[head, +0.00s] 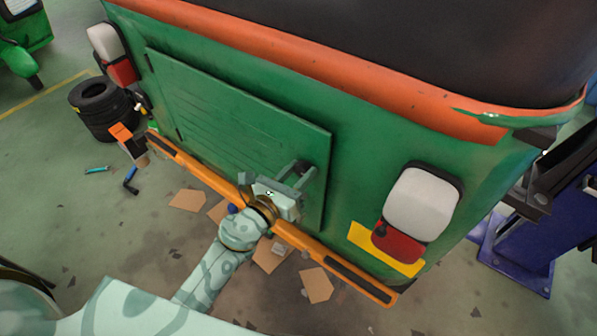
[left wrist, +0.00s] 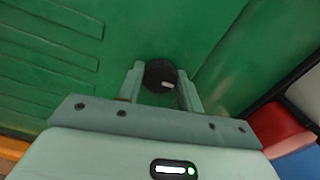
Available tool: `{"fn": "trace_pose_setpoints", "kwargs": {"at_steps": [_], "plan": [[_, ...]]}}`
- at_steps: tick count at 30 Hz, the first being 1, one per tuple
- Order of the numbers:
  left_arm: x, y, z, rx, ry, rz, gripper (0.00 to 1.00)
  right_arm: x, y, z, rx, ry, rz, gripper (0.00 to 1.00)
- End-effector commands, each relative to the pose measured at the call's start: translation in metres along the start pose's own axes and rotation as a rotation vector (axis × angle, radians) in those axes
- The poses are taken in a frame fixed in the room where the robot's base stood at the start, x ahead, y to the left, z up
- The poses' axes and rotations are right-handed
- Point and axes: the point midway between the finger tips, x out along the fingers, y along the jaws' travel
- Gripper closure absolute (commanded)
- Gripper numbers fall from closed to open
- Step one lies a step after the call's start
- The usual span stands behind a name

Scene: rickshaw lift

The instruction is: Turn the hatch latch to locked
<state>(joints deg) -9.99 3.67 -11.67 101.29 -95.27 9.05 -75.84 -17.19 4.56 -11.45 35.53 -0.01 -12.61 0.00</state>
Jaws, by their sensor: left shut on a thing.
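The green hatch (head: 240,125) is a louvred panel on the back of the green rickshaw and lies flush, apparently closed. The hatch latch (left wrist: 158,72) is a round black knob with a short pale mark near its lower right edge. The mark lies nearly level. My left gripper (left wrist: 160,88) has its two fingers on either side of the knob and is shut on it. In the head view my left gripper (head: 301,172) reaches the hatch near its right edge and mostly hides the latch. My right gripper is not in view.
An orange bumper bar (head: 335,262) runs below the hatch, under my left wrist. A white and red tail lamp (head: 422,205) is to the right, by a blue lift post (head: 520,235). Stacked tyres (head: 100,108) and cardboard pieces (head: 316,285) are on the floor.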

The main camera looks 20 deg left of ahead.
Motion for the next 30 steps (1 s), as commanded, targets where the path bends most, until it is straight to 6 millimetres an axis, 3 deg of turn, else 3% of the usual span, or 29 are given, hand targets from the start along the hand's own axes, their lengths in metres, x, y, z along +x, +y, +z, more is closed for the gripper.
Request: {"fn": "trace_pose_setpoints", "kwargs": {"at_steps": [11, 30], "plan": [[0.000, 0.000, 0.001, -0.189, 0.000, 0.000, 0.87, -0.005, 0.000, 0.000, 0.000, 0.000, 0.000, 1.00], [0.000, 0.001, 0.001, -0.791, 0.000, 0.001, 0.87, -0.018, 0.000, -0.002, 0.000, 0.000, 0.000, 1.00]]}}
